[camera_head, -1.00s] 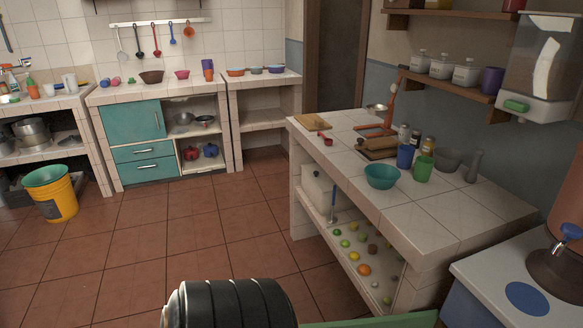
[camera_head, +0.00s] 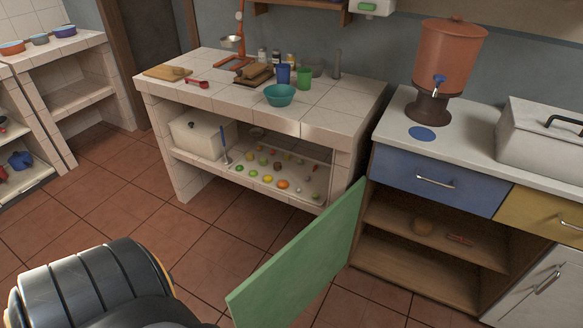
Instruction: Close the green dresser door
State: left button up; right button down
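The green dresser door (camera_head: 303,260) stands wide open, swung out from the left side of the wooden dresser (camera_head: 436,260). Its free edge points towards me at the lower middle, and its hinge side meets the dresser near the blue drawer (camera_head: 437,183). The open compartment shows two wooden shelves with a few small items. A dark ribbed part of my own arm fills the lower left. No gripper fingers show in this view, and nothing of mine is seen touching the door.
A tiled counter (camera_head: 330,112) with bowls, cups and boards stands behind the door, with fruit on its lower shelf. A clay water dispenser (camera_head: 448,60) and a grey metal box (camera_head: 545,137) stand on the dresser top. The tiled floor (camera_head: 200,250) left of the door is clear.

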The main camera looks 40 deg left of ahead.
aim_at(274, 296)
jog(key=k+j+z, duration=0.1)
jog(key=j, duration=0.3)
jog(key=k+j, duration=0.15)
jog(key=j, duration=0.25)
jog(key=k+j+z, duration=0.15)
jog(key=j, duration=0.3)
jog(key=k+j+z, duration=0.1)
jog(key=j, duration=0.3)
jog(key=k+j, duration=0.15)
jog(key=j, duration=0.2)
jog(key=k+j+z, duration=0.15)
jog(key=j, duration=0.25)
jog(key=k+j, duration=0.1)
jog(key=j, duration=0.45)
